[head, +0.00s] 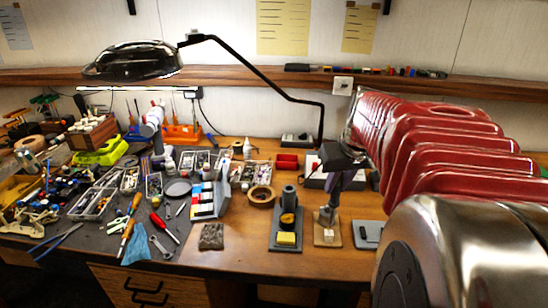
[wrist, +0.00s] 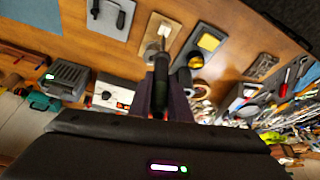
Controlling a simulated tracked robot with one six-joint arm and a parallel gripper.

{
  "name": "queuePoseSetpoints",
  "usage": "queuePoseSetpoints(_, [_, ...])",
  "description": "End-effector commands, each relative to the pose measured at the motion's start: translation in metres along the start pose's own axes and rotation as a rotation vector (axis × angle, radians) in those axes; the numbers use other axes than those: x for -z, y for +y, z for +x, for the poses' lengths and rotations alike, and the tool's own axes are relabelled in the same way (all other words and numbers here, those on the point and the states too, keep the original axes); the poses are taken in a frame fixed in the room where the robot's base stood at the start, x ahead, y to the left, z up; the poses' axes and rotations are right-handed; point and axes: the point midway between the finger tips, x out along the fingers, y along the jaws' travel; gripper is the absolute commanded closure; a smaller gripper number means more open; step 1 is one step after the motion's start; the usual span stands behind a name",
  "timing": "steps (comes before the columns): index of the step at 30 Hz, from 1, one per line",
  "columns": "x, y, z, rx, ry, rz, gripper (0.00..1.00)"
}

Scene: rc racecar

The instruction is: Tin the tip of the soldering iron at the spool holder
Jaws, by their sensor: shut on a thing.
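My gripper (head: 334,200) reaches down from the right in the head view, its dark purple fingers over a small wooden base. In the wrist view my gripper (wrist: 164,80) is shut on the dark handle of the soldering iron (wrist: 162,62). The iron points away from the jaws, towards the wooden base (wrist: 150,42), which looks like the spool holder; it also shows in the head view (head: 318,241). A pale metal part stands on this base. The iron's tip overlaps it in the picture; I cannot tell whether they touch. Fingers hide part of the iron.
Left of the base stands an iron stand (head: 287,240) with a yellow sponge (head: 286,239). A tape roll (head: 261,197) and a crowded dark mat (head: 140,240) lie further left. A lamp arm (head: 265,70) rises behind.

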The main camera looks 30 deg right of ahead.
Motion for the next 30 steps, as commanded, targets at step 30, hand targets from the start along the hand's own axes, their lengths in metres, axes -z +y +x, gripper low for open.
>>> queuePoseSetpoints(30, [-0.0033, -0.0002, 0.0060, 0.000, 0.001, 0.000, 1.00])
